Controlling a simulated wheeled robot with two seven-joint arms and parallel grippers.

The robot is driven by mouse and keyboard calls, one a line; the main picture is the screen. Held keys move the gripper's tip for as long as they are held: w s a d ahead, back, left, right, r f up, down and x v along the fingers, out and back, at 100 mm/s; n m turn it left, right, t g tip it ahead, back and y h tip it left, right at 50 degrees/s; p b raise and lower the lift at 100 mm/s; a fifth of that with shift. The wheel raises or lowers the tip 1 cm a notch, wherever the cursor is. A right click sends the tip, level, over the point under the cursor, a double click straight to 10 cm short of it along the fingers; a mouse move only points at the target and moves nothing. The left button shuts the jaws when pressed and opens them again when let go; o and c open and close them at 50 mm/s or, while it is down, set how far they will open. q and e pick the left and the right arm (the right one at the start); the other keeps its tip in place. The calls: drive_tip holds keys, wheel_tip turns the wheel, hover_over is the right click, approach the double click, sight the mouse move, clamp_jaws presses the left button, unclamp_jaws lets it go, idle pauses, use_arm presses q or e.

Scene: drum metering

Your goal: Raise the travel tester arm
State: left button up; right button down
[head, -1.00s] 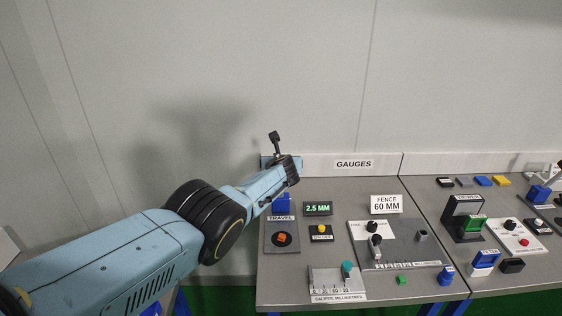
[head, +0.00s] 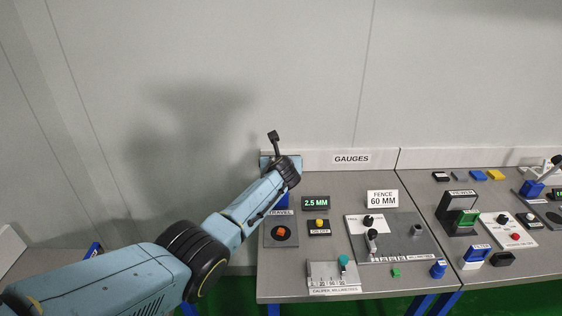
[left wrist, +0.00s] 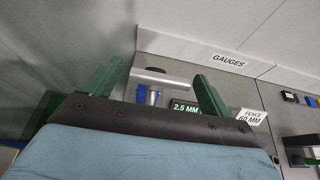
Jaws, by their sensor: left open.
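The travel tester (head: 281,231) stands at the left end of the gauge bench, a dark plate with an orange piece and a blue block behind it. My left arm's wrist covers its rear part in the head view. My left gripper (left wrist: 158,70) is open, with its two green fingers apart. In the left wrist view a silver horizontal bar (left wrist: 163,77), seemingly the tester arm, shows between the fingers, with a blue post and a silver cylinder below it. I cannot tell whether the fingers touch the bar. The 2.5 MM readout (head: 316,203) is lit. My right gripper is out of view.
To the right are a yellow button box (head: 319,228), the FENCE 60 MM sign (head: 382,198), a plate with black knobs (head: 400,240) and the caliper (head: 334,277). The GAUGES board (head: 351,159) and wall stand close behind. A second bench section lies further right.

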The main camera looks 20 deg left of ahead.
use_arm(q)
drive_tip(key=v, duration=0.9)
drive_tip(key=shift+s+p, duration=0.3)
drive_tip(key=shift+p, duration=0.05)
drive_tip(key=shift+d, duration=0.1)
